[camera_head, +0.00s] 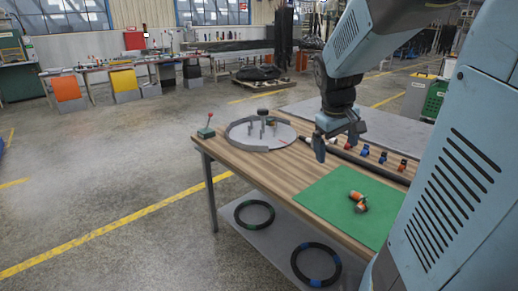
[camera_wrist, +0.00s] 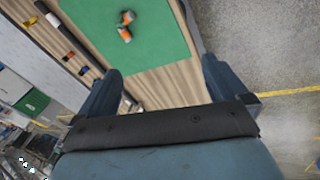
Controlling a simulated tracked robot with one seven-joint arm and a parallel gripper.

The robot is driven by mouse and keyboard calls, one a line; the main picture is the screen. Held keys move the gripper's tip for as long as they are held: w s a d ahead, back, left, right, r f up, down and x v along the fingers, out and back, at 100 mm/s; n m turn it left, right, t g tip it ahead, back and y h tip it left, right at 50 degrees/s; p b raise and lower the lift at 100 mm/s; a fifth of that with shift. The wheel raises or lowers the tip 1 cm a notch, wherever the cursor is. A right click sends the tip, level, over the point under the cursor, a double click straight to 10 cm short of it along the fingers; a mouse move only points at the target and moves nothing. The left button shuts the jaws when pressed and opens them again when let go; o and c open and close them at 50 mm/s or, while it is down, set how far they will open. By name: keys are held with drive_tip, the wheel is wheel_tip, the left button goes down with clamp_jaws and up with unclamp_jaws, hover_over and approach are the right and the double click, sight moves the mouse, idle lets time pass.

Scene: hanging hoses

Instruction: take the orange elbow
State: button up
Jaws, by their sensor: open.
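The orange elbow (camera_head: 357,199) lies on the green mat (camera_head: 325,208) at the right part of the wooden table. It is a short bent fitting with orange and grey-white parts. It also shows in the wrist view (camera_wrist: 125,27), near the top, beyond my fingers. My gripper (camera_head: 338,145) is open and empty, above the table and behind the mat in the head view. In the wrist view its two fingers (camera_wrist: 157,85) are spread wide with only table between them. The elbow is apart from the fingers.
Behind the mat a dark rack (camera_head: 375,166) holds several small blue and orange fittings. A round grey fixture (camera_head: 262,134) with upright pegs and a red-handled lever (camera_head: 207,128) stand at the table's far left. Two black hoses (camera_head: 254,214) lie on the lower shelf.

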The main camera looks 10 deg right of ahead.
drive_tip(key=w+d+f+n+g, duration=0.2)
drive_tip(key=w+d+f, duration=0.4)
drive_tip(key=d+f, duration=0.3)
drive_tip(key=n+y, duration=0.2)
drive_tip(key=y, duration=0.1)
hover_over(358, 202)
drive_tip(key=s, duration=0.2)
wheel_tip(358, 202, down, 6)
drive_tip(key=r, duration=0.1)
drive_tip(key=f, duration=1.4)
drive_tip(key=shift+w+d+f, duration=0.1)
drive_tip(key=shift+w+d, duration=0.05)
drive_tip(key=shift+w, duration=0.15)
drive_tip(key=c, duration=0.9)
